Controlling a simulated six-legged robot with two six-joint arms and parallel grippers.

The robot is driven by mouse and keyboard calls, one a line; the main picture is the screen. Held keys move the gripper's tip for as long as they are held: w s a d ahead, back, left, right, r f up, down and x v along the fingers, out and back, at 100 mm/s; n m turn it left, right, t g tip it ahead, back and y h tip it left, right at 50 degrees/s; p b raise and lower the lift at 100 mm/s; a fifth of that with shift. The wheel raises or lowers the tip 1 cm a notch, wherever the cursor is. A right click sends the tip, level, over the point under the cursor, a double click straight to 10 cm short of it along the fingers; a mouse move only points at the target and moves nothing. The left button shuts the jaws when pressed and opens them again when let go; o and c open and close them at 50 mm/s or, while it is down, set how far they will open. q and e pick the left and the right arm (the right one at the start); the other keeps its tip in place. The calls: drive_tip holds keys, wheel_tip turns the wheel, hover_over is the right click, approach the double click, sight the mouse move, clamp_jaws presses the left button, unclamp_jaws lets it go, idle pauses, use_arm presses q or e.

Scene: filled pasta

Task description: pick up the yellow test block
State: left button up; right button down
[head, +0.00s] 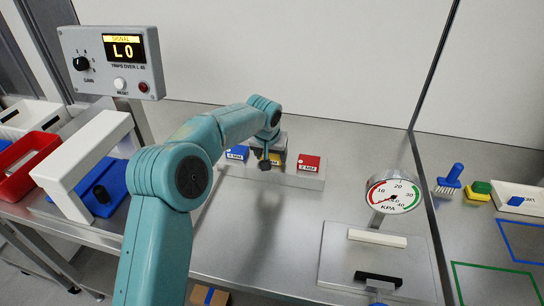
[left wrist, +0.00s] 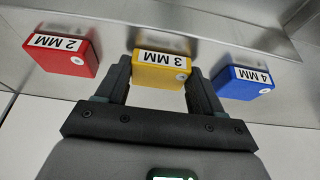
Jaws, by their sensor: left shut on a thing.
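The yellow test block (left wrist: 160,70), marked 3 MM, sits between the two fingers of my left gripper (left wrist: 163,82) in the left wrist view. The fingers are shut on its sides. In the head view my left gripper (head: 267,160) is over the middle of a grey stand (head: 307,181) and hides most of the yellow block. A blue block (head: 237,153) marked 4 MM is to its left and a red block (head: 309,162) marked 2 MM to its right. I cannot tell whether the yellow block still touches the stand. My right gripper is not in view.
A signal box (head: 110,62) reading L0 stands at the left, near a white arch (head: 80,165) and a red tray (head: 30,160). A pressure gauge (head: 393,193) and a grey plate (head: 335,255) are at the right. The bench between stand and gauge is clear.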

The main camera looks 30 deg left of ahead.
use_arm(q)
drive_tip(key=shift+r, duration=0.15)
drive_tip(key=shift+w+r, duration=0.1)
drive_tip(key=shift+r, duration=0.25)
wheel_tip(320, 180, up, 9)
drive_tip(key=p, duration=0.2)
wheel_tip(320, 180, up, 10)
drive_tip(key=p, duration=0.4)
hover_over(271, 157)
drive_tip(key=shift+d+f, duration=0.1)
drive_tip(key=shift+f, duration=0.05)
